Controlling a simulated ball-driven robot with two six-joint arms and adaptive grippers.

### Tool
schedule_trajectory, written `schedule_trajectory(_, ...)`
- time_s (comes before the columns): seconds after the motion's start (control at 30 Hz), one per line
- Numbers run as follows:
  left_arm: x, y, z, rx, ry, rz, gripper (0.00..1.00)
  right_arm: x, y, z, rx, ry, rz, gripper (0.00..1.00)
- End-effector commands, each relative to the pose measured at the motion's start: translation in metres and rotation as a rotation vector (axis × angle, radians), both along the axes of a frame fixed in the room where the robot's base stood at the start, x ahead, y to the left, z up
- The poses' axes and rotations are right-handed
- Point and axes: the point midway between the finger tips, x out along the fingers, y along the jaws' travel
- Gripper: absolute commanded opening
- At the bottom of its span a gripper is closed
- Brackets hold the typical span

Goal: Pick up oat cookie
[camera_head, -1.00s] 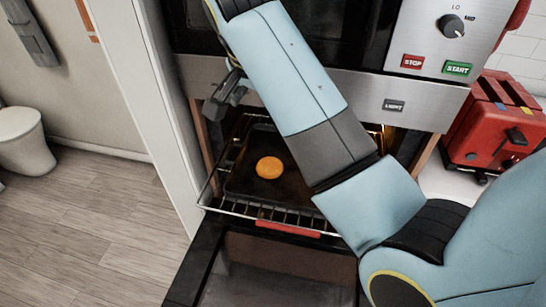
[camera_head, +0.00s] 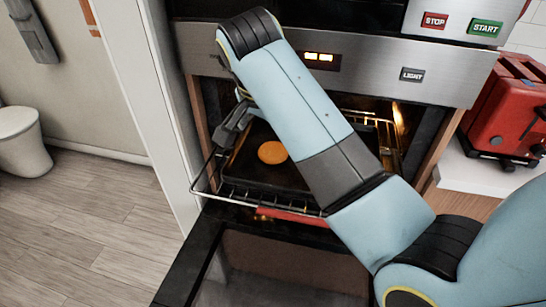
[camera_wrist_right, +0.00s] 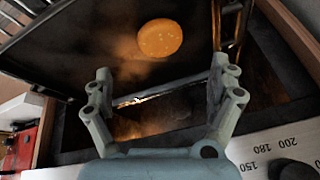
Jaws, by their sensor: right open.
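The oat cookie (camera_head: 272,152) is a round orange-brown disc lying flat on a dark baking tray (camera_head: 245,172) on the pulled-out oven rack. In the right wrist view the cookie (camera_wrist_right: 160,38) is beyond the fingertips, towards the top of the picture. My right gripper (camera_head: 234,125) is at the left side of the oven opening, just left of and behind the cookie, partly hidden by its own arm. In the wrist view the right gripper (camera_wrist_right: 160,82) is open with nothing between its fingers. My left gripper is in neither view.
The oven door (camera_head: 290,262) hangs open below the rack, whose front has a red strip (camera_head: 291,217). The oven's control panel (camera_head: 375,68) is above the opening. A red toaster (camera_head: 507,110) stands on the counter at right. Open floor (camera_head: 85,220) lies at left.

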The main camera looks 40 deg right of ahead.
Motion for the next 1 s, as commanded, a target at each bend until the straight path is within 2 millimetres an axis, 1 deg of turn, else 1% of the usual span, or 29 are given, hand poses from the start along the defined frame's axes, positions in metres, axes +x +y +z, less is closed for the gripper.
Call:
schedule_trajectory(0.1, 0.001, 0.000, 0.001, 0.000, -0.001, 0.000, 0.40, 0.005, -0.006, -0.016, -0.001, 0.003, 0.001, 0.91)
schedule_trajectory(0.33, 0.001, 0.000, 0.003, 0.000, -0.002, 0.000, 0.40, 0.009, -0.011, -0.035, 0.000, 0.003, 0.000, 0.91)
schedule_trajectory(0.5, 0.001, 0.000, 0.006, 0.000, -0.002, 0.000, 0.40, 0.016, -0.017, -0.062, -0.002, 0.003, 0.001, 0.91)
schedule_trajectory(0.6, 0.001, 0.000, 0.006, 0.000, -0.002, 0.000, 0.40, 0.019, -0.020, -0.072, -0.001, 0.002, -0.001, 0.91)
schedule_trajectory(0.7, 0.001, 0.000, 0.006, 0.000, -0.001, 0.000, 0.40, 0.020, -0.021, -0.076, 0.001, 0.000, -0.001, 0.91)
schedule_trajectory(0.87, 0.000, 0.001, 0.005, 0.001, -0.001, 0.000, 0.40, 0.020, -0.021, -0.076, 0.001, 0.000, -0.001, 0.91)
schedule_trajectory(0.9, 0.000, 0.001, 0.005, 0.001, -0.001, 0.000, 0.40, 0.020, -0.021, -0.076, 0.001, 0.000, -0.001, 0.89)
schedule_trajectory(1.0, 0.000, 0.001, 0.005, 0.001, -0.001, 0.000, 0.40, 0.020, -0.021, -0.076, 0.001, 0.000, -0.001, 0.76)
